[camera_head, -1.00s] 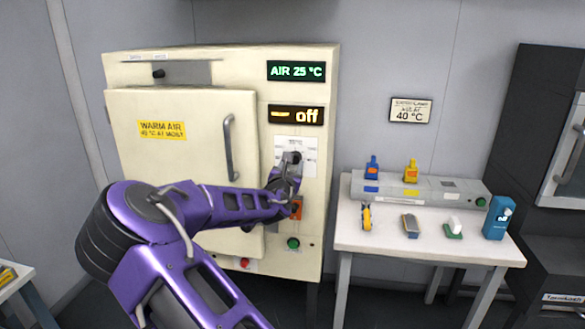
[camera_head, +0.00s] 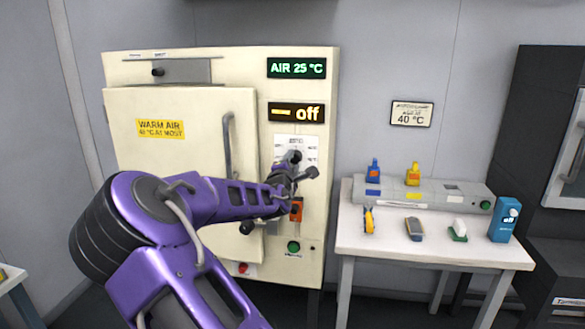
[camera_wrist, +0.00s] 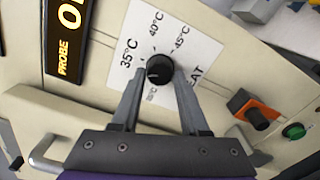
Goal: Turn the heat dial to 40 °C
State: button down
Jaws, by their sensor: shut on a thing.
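The heat dial is a black round knob (camera_wrist: 159,69) on a white scale plate (camera_wrist: 190,22) marked 35 °C, 40 °C and 45 °C in the wrist view. My gripper (camera_wrist: 160,80) is shut on the knob, one finger on each side. In the head view my gripper (camera_head: 294,165) is at the white plate (camera_head: 297,143) and hides much of the dial. The warm-air cabinet (camera_head: 185,200) shows "AIR 25 °C" on a green display (camera_head: 297,68) and "off" on an amber display (camera_head: 296,113). I cannot tell exactly where the dial's mark points.
An orange switch with a dark knob (camera_wrist: 255,115) and a green button (camera_wrist: 293,131) sit beside the dial. The cabinet door has a handle (camera_head: 228,147). A white table (camera_head: 430,247) with several small items stands to the right.

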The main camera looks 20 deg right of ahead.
jog(key=m+b, duration=0.1)
jog(key=m, duration=0.3)
jog(key=shift+f+m+b, duration=0.1)
jog(key=shift+m+b, duration=0.25)
jog(key=shift+m, duration=0.05)
jog(key=m+b, duration=0.1)
jog(key=m, duration=0.2)
jog(key=shift+m, duration=0.3)
jog(key=m, duration=0.3)
jog(key=shift+m, duration=2.1)
jog(key=shift+c, duration=2)
grip_release()
